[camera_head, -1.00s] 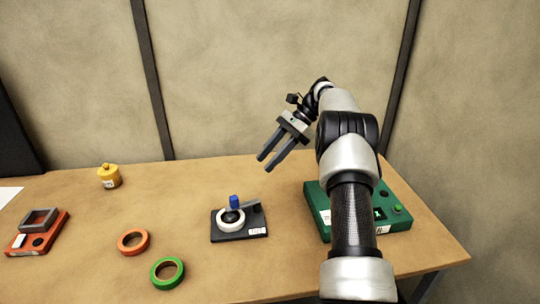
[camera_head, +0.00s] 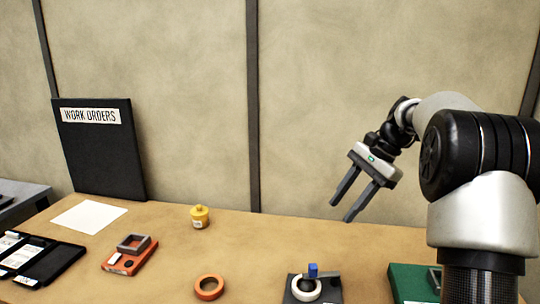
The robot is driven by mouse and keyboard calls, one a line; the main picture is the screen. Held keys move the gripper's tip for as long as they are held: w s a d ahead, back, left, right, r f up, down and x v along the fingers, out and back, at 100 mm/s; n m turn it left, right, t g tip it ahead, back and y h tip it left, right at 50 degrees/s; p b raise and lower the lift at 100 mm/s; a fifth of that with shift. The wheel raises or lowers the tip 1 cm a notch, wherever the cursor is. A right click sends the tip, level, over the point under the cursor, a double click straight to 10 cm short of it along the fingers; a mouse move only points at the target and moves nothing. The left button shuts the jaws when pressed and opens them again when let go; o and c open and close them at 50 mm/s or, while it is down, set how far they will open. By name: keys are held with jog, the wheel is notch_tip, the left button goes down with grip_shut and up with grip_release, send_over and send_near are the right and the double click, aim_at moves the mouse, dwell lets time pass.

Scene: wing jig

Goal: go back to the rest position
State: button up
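My gripper (camera_head: 356,205) is in the head view, right of centre. It hangs in the air above the back of the wooden table, with its two fingers apart and nothing between them. My arm comes in from the right edge and bends down toward the gripper. The fingers point down and to the left, clear of everything on the table.
The table (camera_head: 250,238) holds a black fixture with a white ring (camera_head: 304,290), an orange ring (camera_head: 209,287), a red fixture (camera_head: 130,257), a yellow pot (camera_head: 200,217), a black tray (camera_head: 36,262) and a green fixture (camera_head: 408,282). A work orders board (camera_head: 98,155) stands at the back left.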

jog(key=s+a+r+n+t+h+p, duration=0.1)
jog(key=s+a+r+n+h, duration=0.2)
jog(key=s, duration=0.5)
jog(key=s+a+r+n+t+h+p, duration=0.1)
jog(key=s+a+r+n, duration=0.1)
jog(key=s+r+n, duration=0.5)
jog(key=s+f+n+t+p, duration=0.1)
jog(key=s+f, duration=0.1)
jog(key=s, duration=0.5)
jog(key=s+f+n+t+h+p, duration=0.1)
jog(key=s+f+t, duration=0.1)
jog(key=s, duration=0.5)
jog(key=shift+s+a+f+n+h, duration=0.3)
jog(key=shift+s+f+n, duration=0.1)
jog(key=shift+f, duration=0.15)
jog(key=shift+w, duration=0.1)
